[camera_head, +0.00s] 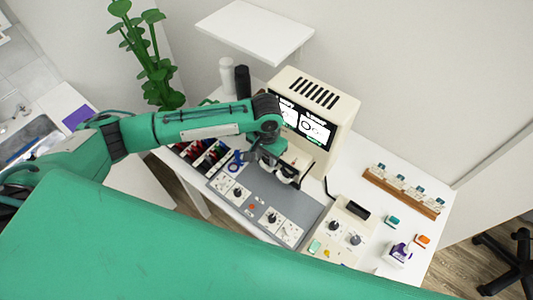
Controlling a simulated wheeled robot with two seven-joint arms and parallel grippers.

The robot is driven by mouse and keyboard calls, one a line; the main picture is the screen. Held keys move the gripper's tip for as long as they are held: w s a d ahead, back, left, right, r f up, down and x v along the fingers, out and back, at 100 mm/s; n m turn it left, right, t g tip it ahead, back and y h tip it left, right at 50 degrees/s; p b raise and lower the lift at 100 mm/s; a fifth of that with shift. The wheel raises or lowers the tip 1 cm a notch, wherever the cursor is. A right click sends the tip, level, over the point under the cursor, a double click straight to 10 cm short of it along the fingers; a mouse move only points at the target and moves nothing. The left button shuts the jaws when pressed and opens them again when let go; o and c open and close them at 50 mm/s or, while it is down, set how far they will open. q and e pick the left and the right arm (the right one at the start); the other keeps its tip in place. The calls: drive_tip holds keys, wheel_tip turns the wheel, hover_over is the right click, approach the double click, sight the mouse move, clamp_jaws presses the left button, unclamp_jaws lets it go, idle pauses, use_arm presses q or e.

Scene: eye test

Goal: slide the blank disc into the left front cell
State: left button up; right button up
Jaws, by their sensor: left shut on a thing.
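My left gripper (285,176) reaches in from the left and points down over the grey mat (262,205), close to the front of the cream test machine (340,105). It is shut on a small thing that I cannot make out. I cannot pick out the blank disc or the left front cell; the gripper and wrist cover that spot. A blue ring-shaped item (235,163) lies left of the gripper. My right gripper is not in view.
Two white panels with black knobs lie on the mat. A rack of dark, coloured-edged pieces (203,157) stands left. A white shelf (255,31) overhangs behind.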

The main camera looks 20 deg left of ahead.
use_arm(q)
drive_tip(key=shift+f, duration=1)
drive_tip(key=o, duration=1)
wheel_tip(320, 180, up, 12)
drive_tip(key=b, duration=0.2)
drive_tip(key=shift+r+b, duration=0.2)
drive_tip(key=shift+b, duration=0.15)
drive_tip(key=shift+r, duration=0.65)
drive_tip(key=shift+d, duration=0.1)
